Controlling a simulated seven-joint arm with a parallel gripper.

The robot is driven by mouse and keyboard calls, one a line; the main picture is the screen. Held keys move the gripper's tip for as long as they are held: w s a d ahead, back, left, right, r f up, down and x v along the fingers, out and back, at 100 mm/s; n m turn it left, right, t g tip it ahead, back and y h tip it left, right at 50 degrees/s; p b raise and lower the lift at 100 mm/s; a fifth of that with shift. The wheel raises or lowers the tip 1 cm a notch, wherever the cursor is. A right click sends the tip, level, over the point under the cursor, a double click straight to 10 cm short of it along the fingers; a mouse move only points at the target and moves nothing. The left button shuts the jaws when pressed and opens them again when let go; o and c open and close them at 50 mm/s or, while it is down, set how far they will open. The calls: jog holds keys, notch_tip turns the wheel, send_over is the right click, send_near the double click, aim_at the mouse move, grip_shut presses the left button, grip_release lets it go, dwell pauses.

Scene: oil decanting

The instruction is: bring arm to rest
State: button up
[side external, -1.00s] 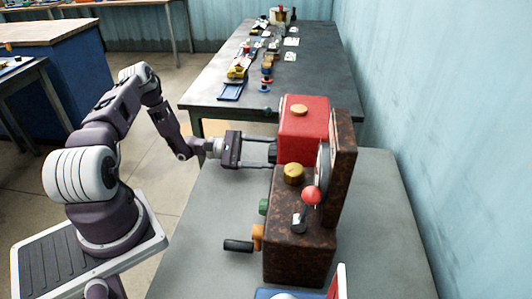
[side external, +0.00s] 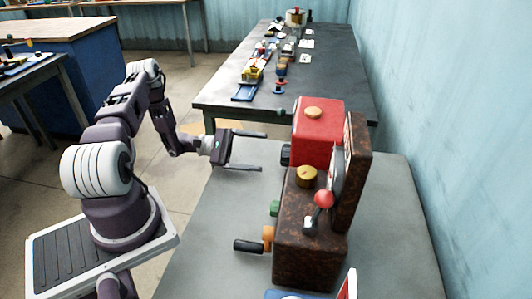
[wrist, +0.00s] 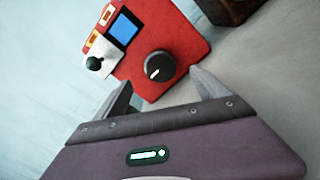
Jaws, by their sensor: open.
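My gripper (side external: 265,152) is open and empty above the grey table, to the left of a red box (side external: 318,132) with a tan cap on top. Its two fingers are spread and apart from the box in the side view. In the wrist view, my gripper (wrist: 160,88) points at the red box (wrist: 185,35), whose face carries a black knob (wrist: 160,66), a blue screen and a small black-tipped lever. The knob shows between the fingertips, with a gap to them.
A rusty brown machine (side external: 308,240) with a yellow cap, red ball lever, orange part and black handle stands in front of the red box. The grey table (side external: 205,240) is bare at left. A back table (side external: 340,85) holds several small items. A wall borders the right.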

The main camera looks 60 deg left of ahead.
jog(key=s+d+r+m+g+y, duration=0.2)
jog(key=s+d+r+m+g, duration=0.2)
jog(key=d+r+m+g, duration=0.5)
jog(key=s+d+r+m+g+y, duration=0.2)
jog(key=s+d+r+m+g, duration=0.4)
jog(key=r, duration=0.6)
jog(key=s+d+r+m+t+y, duration=0.2)
jog(key=s+r+t+y, duration=0.1)
jog(key=s, duration=0.3)
jog(key=s+d+r+m+t+y, duration=0.2)
jog(key=s+r+m+t+y, duration=0.1)
jog(key=s, duration=0.4)
jog(key=t+y, duration=0.1)
jog(key=y, duration=0.1)
jog(key=shift+d+r+t+y, duration=0.25)
jog(key=shift+t+y, duration=0.15)
